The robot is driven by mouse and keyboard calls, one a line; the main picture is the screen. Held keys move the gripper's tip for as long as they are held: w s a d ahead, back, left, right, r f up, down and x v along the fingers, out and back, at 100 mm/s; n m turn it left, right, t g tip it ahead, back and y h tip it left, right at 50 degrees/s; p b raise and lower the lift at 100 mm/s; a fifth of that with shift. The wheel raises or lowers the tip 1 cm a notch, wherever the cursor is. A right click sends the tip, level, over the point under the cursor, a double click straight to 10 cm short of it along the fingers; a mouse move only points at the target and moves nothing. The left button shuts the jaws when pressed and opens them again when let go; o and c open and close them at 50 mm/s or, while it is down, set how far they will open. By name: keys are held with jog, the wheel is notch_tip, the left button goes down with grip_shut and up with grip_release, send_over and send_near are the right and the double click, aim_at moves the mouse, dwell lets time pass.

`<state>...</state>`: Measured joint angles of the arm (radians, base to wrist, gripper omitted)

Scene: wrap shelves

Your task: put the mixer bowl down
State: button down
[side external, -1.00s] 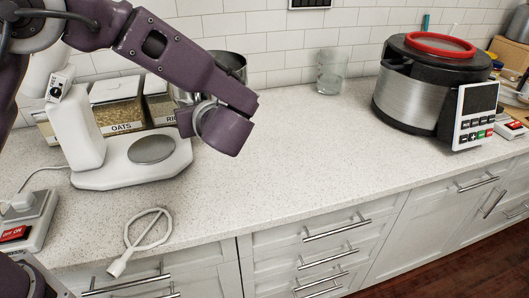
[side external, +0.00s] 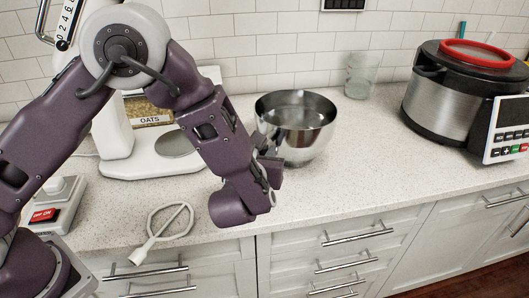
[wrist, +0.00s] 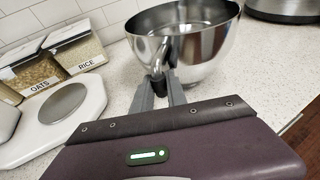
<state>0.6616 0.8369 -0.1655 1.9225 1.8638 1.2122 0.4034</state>
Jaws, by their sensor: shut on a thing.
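The steel mixer bowl (side external: 296,128) is upright at the counter, right of the white mixer base (side external: 153,160). I cannot tell whether its underside touches the counter. My gripper (side external: 272,170) is at the bowl's near left side, its fingers partly hidden by my wrist. In the wrist view my gripper (wrist: 160,90) is shut on a part at the side of the mixer bowl (wrist: 188,40). The bowl looks empty inside. The mixer's round plate (wrist: 64,103) is bare.
A glass (side external: 361,75) stands behind and right of the bowl. A large cooker (side external: 455,95) stands at the right. Oats (wrist: 30,75) and rice (wrist: 77,49) containers are at the back left. Counter right of the bowl is clear.

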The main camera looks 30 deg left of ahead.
jog(key=c, duration=1.3)
grip_release()
jog(key=v, duration=1.2)
jog(key=s+a+r+n+g+y, duration=0.1)
jog(key=s+a+r+n+g, duration=0.15)
jog(key=a+n, duration=0.3)
jog(key=s+a+r+n+g+y, duration=0.1)
jog(key=s+a+r+n+g, duration=0.2)
jog(key=a, duration=0.4)
jog(key=s+a+r+n+g+y, duration=0.1)
jog(key=s+a+n+g, duration=0.25)
jog(key=a+n, duration=0.25)
jog(key=s+d+r+n+h, duration=0.1)
jog(key=s+n+h, duration=0.1)
jog(key=s+n, duration=0.2)
jog(key=s+d+r+n+t+h, duration=0.1)
jog(key=s+n+h, duration=0.2)
jog(key=n, duration=0.4)
jog(key=s+d+r+n+h, duration=0.2)
jog(key=s+n+h, duration=0.1)
jog(key=n, duration=0.3)
jog(key=shift+s, duration=0.9)
